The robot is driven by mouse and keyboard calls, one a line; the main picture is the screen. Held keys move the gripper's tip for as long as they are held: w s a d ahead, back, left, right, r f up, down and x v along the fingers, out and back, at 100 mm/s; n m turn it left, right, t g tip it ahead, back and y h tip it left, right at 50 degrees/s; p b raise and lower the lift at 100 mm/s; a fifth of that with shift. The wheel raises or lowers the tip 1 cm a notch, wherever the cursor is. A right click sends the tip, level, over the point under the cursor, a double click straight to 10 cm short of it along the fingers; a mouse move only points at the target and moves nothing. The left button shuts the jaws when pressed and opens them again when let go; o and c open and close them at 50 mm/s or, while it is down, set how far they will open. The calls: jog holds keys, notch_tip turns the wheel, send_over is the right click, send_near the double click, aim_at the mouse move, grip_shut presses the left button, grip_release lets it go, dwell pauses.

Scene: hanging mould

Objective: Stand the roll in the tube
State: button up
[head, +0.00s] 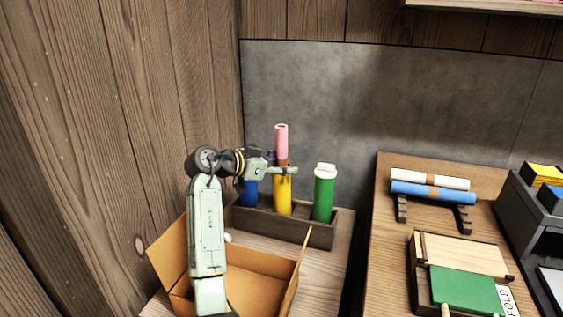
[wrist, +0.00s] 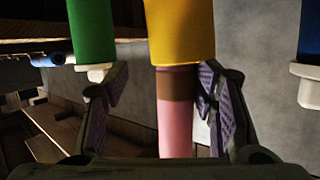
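The pink roll (head: 281,141) with a brown band stands upright at the mouth of the yellow tube (head: 282,195). Its part below the band is hidden, seemingly inside the tube. The wrist view is upside down: the pink roll (wrist: 175,125) comes out of the yellow tube (wrist: 182,35), with the band at the rim. My gripper (head: 285,171) is at the rim. In the wrist view my gripper (wrist: 163,100) is open, with its fingers either side of the roll. A gap shows at the left finger; the right one is close, and I cannot tell if it touches.
A green tube (head: 323,198) with a white top and a blue tube (head: 250,193) flank the yellow one in a wooden holder (head: 318,236). An open cardboard box (head: 262,270) is in front. White and blue rolls (head: 432,186) lie on a rack at right.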

jog(key=v, duration=1.2)
dwell(0.4)
